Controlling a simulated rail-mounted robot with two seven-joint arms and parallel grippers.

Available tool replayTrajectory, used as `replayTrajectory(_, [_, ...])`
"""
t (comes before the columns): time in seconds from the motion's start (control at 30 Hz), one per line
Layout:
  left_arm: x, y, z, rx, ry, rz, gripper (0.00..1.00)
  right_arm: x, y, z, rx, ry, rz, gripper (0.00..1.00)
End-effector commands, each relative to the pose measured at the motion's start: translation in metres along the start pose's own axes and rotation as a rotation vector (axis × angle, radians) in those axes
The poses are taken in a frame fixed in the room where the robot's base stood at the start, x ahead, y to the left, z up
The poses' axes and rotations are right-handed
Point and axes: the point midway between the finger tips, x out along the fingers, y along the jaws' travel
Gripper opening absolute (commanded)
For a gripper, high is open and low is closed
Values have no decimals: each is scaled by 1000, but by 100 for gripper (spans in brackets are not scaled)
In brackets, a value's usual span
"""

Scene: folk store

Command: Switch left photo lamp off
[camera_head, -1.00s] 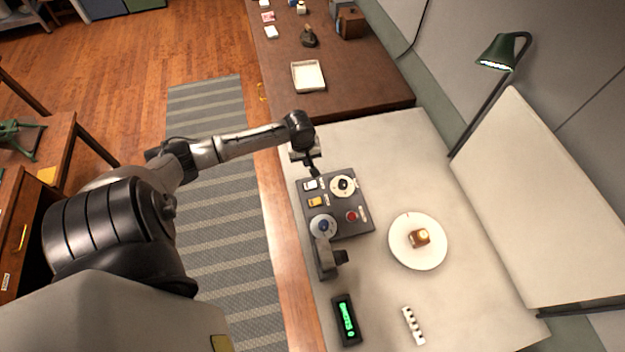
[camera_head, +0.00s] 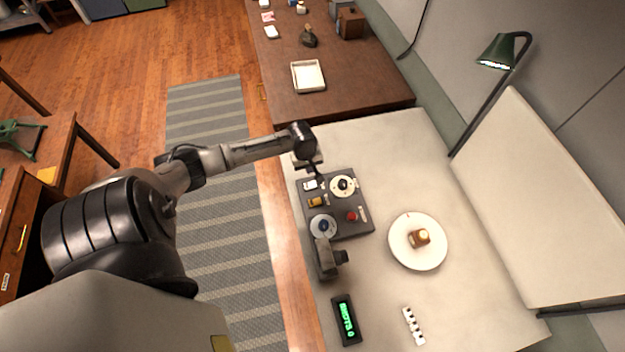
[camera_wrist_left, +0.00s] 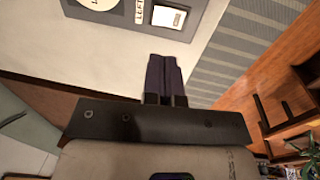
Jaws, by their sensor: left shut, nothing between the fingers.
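A dark control panel (camera_head: 341,212) lies on the white table, with two round dials, a white rocker switch (camera_head: 310,185), a yellow switch (camera_head: 316,202) and a red button (camera_head: 351,216). My left gripper (camera_head: 319,177) is shut and empty over the panel's far edge, close to the white switch. In the left wrist view the closed fingers (camera_wrist_left: 165,77) point toward the white switch (camera_wrist_left: 169,17), which has partly readable lettering beside it. A green lamp (camera_head: 497,52) stands at the upper right, its underside bright. My right gripper is not in view.
A black camera (camera_head: 328,258) stands just in front of the panel. A white plate (camera_head: 417,257) with a small brown item is to its right. A display with green characters (camera_head: 346,320) and a striped scale bar (camera_head: 413,325) lie nearer. A white backdrop (camera_head: 540,200) rises on the right.

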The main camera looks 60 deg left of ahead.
Motion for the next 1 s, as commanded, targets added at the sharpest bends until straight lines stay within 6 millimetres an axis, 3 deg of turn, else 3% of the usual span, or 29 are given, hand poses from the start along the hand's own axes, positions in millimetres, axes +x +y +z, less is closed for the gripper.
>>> replayTrajectory(0.2, [43, 0, 0, -1, -2, -1, 0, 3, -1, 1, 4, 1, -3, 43])
replayTrajectory(0.43, [76, 0, 0, 0, 0, -1, 0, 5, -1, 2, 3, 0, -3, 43])
replayTrajectory(0.7, [93, 0, 1, 2, 0, -1, 0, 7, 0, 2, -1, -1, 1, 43])
replayTrajectory(1.0, [95, 0, 0, 2, 0, -1, 0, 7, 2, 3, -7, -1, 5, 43])
